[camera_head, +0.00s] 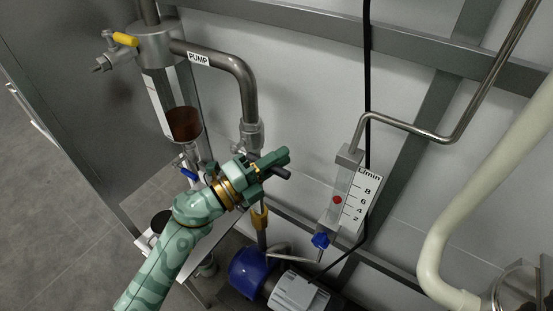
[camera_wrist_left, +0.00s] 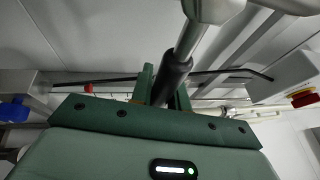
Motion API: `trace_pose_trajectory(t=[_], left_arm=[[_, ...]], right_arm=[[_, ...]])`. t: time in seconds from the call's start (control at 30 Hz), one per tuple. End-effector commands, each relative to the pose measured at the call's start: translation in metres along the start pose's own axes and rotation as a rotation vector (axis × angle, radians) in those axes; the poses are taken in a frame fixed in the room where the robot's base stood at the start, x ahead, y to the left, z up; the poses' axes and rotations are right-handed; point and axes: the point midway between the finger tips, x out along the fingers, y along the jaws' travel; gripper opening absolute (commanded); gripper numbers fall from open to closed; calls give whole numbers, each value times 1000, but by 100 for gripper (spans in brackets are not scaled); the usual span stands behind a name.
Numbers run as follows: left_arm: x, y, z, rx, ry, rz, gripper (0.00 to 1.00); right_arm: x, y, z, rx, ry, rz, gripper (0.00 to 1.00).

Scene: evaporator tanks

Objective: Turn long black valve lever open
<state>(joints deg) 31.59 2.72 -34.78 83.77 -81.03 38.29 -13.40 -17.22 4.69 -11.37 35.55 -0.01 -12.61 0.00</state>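My left gripper (camera_head: 268,167) is at the pipe below the PUMP label, beside the wall. The long black valve lever (camera_head: 283,173) sticks out past its fingers to the right; the rest is hidden behind the gripper. In the left wrist view, the black lever (camera_wrist_left: 172,80) runs on a metal stem between the two green fingers (camera_wrist_left: 165,92), with one finger close on each side. The fingers look closed around it. My right gripper is not in view.
A flow meter (camera_head: 345,195) with a blue knob (camera_head: 320,240) is to the right. A blue-ended pump motor (camera_head: 250,272) sits below. A glass vessel (camera_head: 181,110) with a yellow-handled valve (camera_head: 125,39) is at upper left. A small blue handle (camera_head: 189,174) is close left of my gripper.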

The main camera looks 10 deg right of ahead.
Motion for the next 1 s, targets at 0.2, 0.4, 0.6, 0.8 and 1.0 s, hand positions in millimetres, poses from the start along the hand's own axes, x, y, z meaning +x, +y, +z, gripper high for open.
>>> trace_pose_trajectory(t=[0.2, 0.4, 0.6, 0.8, 1.0], left_arm=[[0, 1, 0, 4, 1, 2, 0], [-2, 6, 0, 54, 11, 25, 0], [-4, 17, 0, 167, 37, 71, 0], [-8, 31, 2, 306, 66, 129, 0], [-12, 42, 6, 428, 92, 180, 0]], right_arm=[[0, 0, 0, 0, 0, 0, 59], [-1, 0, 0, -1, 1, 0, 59], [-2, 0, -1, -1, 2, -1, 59], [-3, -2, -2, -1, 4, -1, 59], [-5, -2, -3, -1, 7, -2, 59]])
